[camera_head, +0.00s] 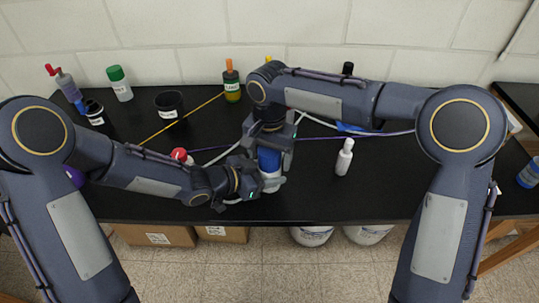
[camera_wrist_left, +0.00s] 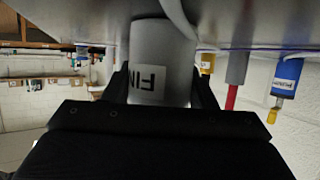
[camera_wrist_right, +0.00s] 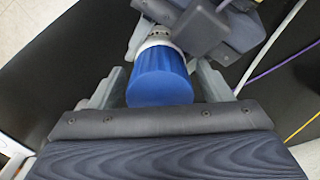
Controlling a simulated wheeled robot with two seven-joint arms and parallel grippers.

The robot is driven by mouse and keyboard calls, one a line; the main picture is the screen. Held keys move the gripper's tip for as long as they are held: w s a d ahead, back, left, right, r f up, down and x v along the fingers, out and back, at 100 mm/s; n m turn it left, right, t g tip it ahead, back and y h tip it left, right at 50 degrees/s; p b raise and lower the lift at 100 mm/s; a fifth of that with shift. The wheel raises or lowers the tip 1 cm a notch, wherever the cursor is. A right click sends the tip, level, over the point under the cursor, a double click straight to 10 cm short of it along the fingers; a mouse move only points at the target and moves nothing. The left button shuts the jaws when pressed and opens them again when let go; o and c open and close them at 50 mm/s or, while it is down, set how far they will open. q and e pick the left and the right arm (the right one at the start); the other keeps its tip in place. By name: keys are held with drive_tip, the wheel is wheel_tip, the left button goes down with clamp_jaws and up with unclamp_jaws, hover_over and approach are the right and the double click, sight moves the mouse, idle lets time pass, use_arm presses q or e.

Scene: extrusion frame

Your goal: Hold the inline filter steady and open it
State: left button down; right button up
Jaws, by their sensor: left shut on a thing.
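The inline filter has a blue cap (camera_head: 268,161) over a pale body (camera_head: 272,183) and stands upright near the table's front edge. My left gripper (camera_head: 262,183) comes in from the left and is shut on the body. In the left wrist view the grey-white body (camera_wrist_left: 163,50) with a label sits between the fingers (camera_wrist_left: 163,88). My right gripper (camera_head: 270,143) points down from above. In the right wrist view its fingers (camera_wrist_right: 160,88) stand open on both sides of the blue cap (camera_wrist_right: 160,78), with gaps beside it. The filter's lower end is hidden.
A white bottle (camera_head: 344,157) stands to the right on the black table (camera_head: 320,205). A black cup (camera_head: 169,104), a green-capped bottle (camera_head: 120,84) and an orange-capped bottle (camera_head: 231,82) stand at the back left. A red-topped item (camera_head: 179,154) sits behind my left forearm. Thin cables cross the table.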

wheel_tip(320, 180, up, 8)
drive_tip(key=shift+f, duration=0.1)
drive_tip(key=shift+c, duration=0.3)
drive_tip(key=shift+f, duration=3.9)
drive_tip(key=c, duration=0.9)
drive_tip(key=o, duration=1)
drive_tip(key=shift+c, duration=0.2)
